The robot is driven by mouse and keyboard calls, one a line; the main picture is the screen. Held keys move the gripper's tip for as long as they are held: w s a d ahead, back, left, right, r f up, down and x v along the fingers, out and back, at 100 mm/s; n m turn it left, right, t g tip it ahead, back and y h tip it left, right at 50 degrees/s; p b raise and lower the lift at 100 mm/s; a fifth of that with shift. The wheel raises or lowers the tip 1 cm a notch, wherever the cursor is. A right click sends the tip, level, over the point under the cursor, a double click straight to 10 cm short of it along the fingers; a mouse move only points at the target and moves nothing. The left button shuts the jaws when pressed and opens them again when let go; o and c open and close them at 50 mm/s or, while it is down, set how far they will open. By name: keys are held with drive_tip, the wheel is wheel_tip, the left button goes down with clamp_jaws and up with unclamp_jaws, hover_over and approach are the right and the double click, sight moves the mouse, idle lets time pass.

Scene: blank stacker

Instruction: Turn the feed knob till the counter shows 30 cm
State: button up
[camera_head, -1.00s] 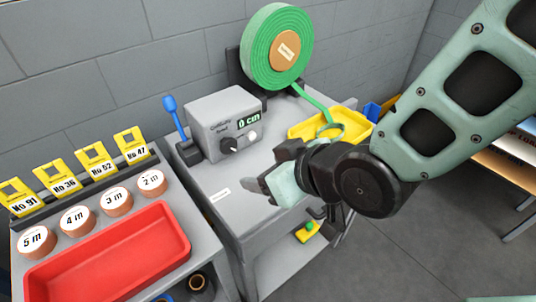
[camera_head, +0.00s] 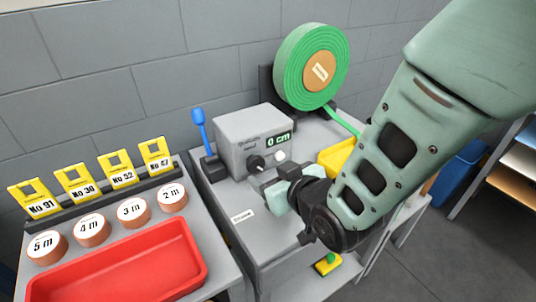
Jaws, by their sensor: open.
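The feed knob (camera_head: 256,163) is a small black dial on the front of a grey box (camera_head: 246,131). The counter (camera_head: 279,140) on that box reads 0 cm in green. A pale round button (camera_head: 280,156) sits right of the knob. My gripper (camera_head: 268,183) is just in front of and below the knob and button, its fingers pointing toward the box. It is open and holds nothing. I cannot tell whether a fingertip touches the knob. A green webbing roll (camera_head: 292,62) stands behind the box, its strip running down to the right.
A blue-handled lever (camera_head: 200,127) stands left of the box. A yellow tray (camera_head: 337,156) is partly hidden behind my arm. On the left bench are a red tray (camera_head: 118,262), several round length weights and yellow numbered tags. A small label (camera_head: 243,215) lies on the bench front.

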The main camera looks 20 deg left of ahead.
sight(257, 165)
drive_tip(key=x, duration=0.6)
drive_tip(key=shift+w+a+f, duration=0.2)
drive_tip(key=shift+a, duration=0.05)
drive_tip(key=c, duration=1)
